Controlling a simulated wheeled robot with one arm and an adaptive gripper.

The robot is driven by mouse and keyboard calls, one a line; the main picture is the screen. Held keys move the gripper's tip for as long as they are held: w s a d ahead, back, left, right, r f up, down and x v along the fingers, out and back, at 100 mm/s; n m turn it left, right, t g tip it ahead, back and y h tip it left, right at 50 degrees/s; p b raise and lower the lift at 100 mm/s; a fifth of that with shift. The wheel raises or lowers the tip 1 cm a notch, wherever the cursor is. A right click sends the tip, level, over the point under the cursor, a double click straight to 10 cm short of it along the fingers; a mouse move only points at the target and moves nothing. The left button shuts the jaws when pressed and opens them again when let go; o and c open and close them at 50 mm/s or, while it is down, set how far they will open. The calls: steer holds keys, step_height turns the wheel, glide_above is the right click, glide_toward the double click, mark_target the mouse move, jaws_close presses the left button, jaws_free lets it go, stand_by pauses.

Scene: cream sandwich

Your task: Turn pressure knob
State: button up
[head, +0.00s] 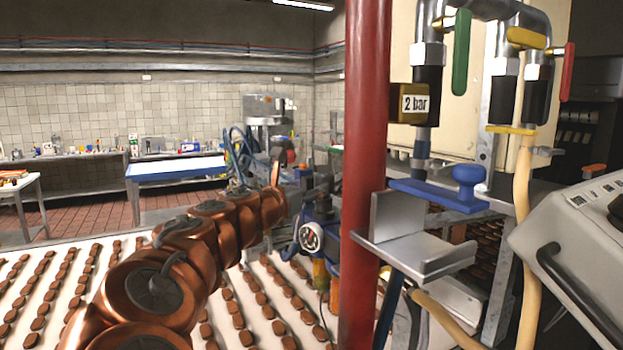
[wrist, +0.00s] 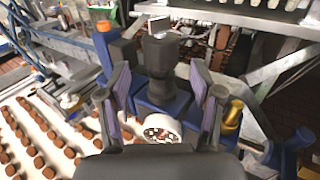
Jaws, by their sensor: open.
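The pressure knob (wrist: 161,52) is a black cap on top of a blue regulator body, seen at the upper middle of the wrist view. A round white gauge (wrist: 162,128) sits on the regulator's near face. The gauge also shows in the head view (head: 311,237), just beyond the end of my copper arm. My gripper (wrist: 160,68) is open. Its two fingers stand to the left and right of the knob and regulator, with gaps visible on both sides. I cannot tell how far along the knob the fingertips reach. The gripper's fingers are hard to make out in the head view.
A red post (head: 366,150) rises close to the right of the regulator. A metal bracket (head: 415,235) and blue valve handle (head: 440,194) stand right of it. A conveyor (head: 70,255) with rows of brown biscuits runs below.

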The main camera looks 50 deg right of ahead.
mark_target(321, 183)
steer(key=shift+o, duration=0.5)
steer(key=shift+w+d, duration=0.15)
steer(key=shift+d, duration=0.1)
steer(key=shift+d+r, duration=0.15)
steer(key=shift+d, duration=0.2)
steer(key=shift+p+x, duration=1.25)
steer(key=shift+x, duration=2.05)
steer(key=shift+c, duration=0.2)
steer(key=c, duration=1.1)
steer(key=shift+c, duration=0.2)
steer(key=shift+n+t, duration=0.4)
steer(key=shift+t, duration=0.2)
